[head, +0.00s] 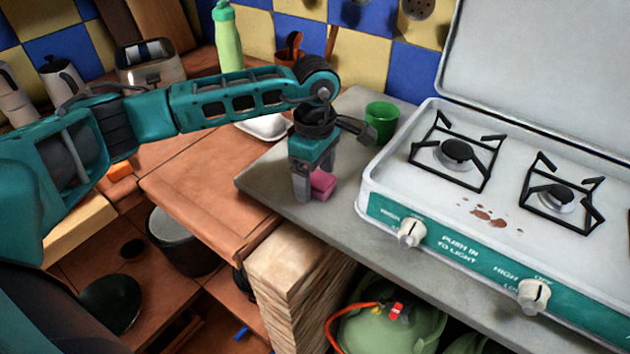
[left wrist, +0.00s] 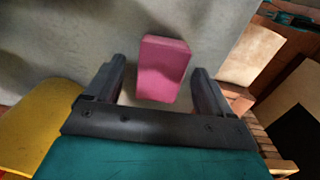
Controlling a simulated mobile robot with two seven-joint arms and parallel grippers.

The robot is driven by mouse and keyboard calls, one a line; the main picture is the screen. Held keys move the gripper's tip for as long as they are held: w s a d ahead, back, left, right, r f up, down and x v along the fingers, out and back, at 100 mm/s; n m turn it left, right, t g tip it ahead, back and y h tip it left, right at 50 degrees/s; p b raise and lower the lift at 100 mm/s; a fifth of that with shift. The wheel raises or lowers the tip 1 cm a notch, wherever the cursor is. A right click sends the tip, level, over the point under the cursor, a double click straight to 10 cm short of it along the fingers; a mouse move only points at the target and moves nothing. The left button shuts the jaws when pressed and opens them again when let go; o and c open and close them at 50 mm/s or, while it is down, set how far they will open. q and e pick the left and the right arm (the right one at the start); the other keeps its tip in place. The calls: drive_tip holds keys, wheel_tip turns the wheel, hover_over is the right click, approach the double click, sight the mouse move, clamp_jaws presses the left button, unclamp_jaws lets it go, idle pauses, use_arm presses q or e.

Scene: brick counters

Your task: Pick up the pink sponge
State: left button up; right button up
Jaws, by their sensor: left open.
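The pink sponge (head: 322,184) lies on the grey counter (head: 265,178), left of the camping stove. My left gripper (head: 313,196) points down over it, and its fingers partly hide the sponge in the head view. In the left wrist view the sponge (left wrist: 162,68) shows as a pink block between and just beyond the two open fingers of the gripper (left wrist: 155,85). A gap shows on both sides of the sponge there. Whether the fingertips touch the counter I cannot tell. My right gripper is not in view.
A green cup (head: 381,121) stands behind the gripper on the right. The white stove (head: 480,180) with its raised lid is close on the right. A white dish (head: 264,127) and a green bottle (head: 227,38) are behind. The counter's front edge is near the sponge.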

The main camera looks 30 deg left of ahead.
sight(315, 178)
use_arm(q)
drive_tip(key=c, duration=1.1)
drive_tip(key=shift+r, duration=0.1)
wheel_tip(315, 178, up, 20)
drive_tip(key=shift+f, duration=0.1)
idle(0.3)
